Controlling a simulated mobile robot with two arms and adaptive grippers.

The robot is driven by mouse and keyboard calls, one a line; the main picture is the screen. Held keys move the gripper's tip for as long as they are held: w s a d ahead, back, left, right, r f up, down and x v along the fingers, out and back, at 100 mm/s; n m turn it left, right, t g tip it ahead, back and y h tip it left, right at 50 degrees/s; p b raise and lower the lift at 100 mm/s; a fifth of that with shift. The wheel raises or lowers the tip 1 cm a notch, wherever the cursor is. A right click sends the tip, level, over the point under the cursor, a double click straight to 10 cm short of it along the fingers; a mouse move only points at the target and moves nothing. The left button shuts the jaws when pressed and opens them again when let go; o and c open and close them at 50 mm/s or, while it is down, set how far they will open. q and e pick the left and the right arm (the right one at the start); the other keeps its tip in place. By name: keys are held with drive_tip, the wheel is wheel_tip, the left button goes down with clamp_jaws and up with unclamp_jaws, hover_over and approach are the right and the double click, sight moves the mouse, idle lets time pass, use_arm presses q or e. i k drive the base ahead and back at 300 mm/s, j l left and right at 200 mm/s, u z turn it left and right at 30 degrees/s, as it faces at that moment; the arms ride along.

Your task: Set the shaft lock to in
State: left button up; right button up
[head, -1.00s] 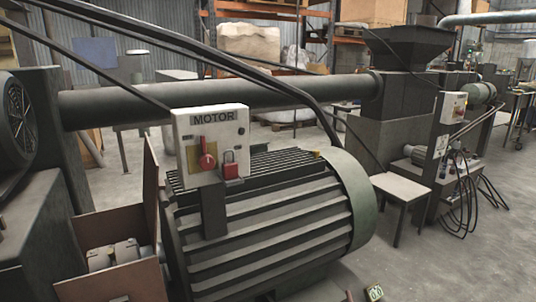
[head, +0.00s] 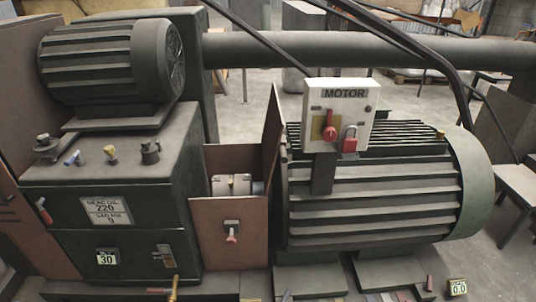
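No part labelled as the shaft lock can be read. Behind that panel, a pale shaft coupling (head: 232,185) shows in the open gap. Neither of my grippers is in view.
The grey motor (head: 375,195) stands at right, with a white MOTOR box (head: 340,112) bearing a red handle and red padlock. The dark gearbox (head: 125,180) stands at left, with several knobs on top and a red-handled lever (head: 44,210) on its left side.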

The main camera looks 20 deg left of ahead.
sight(231, 240)
drive_tip(key=u, duration=1.15)
